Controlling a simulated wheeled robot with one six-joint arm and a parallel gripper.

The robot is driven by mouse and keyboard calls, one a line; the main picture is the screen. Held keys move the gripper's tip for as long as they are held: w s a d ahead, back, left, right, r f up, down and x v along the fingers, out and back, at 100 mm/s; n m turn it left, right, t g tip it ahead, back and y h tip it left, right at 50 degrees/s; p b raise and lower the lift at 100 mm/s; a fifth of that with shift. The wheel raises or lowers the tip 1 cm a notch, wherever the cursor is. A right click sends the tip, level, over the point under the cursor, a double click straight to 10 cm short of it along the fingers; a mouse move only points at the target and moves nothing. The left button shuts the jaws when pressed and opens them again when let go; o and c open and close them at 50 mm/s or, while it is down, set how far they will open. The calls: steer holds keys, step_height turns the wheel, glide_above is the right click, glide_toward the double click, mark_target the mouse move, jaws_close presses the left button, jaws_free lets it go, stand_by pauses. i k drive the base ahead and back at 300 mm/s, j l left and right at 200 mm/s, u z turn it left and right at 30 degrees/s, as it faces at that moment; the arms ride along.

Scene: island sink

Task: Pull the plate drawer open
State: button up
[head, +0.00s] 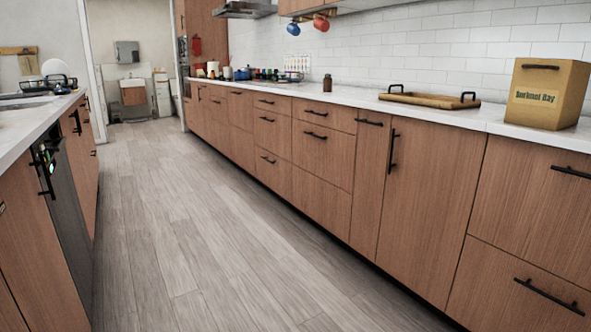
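Wood-fronted drawers with black bar handles line the right counter. I cannot tell which one is the plate drawer. Near right are an upper drawer (535,205) and a lower drawer (510,293), its handle (548,296) near the bottom edge. Farther along are a mid drawer (322,155), a shallow top drawer (325,114) and a stack of narrower drawers (272,133). All these fronts look flush and shut. No plates show inside any drawer. My gripper is not in view.
The wood-plank floor (190,220) is clear between the two counters. The left island has a dark appliance front (68,215) and a black fixture with green marks (45,165). A tray (425,99) and a labelled box (546,95) stand on the right counter.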

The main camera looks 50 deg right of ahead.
mark_target(328, 154)
steer(key=z, duration=1.85)
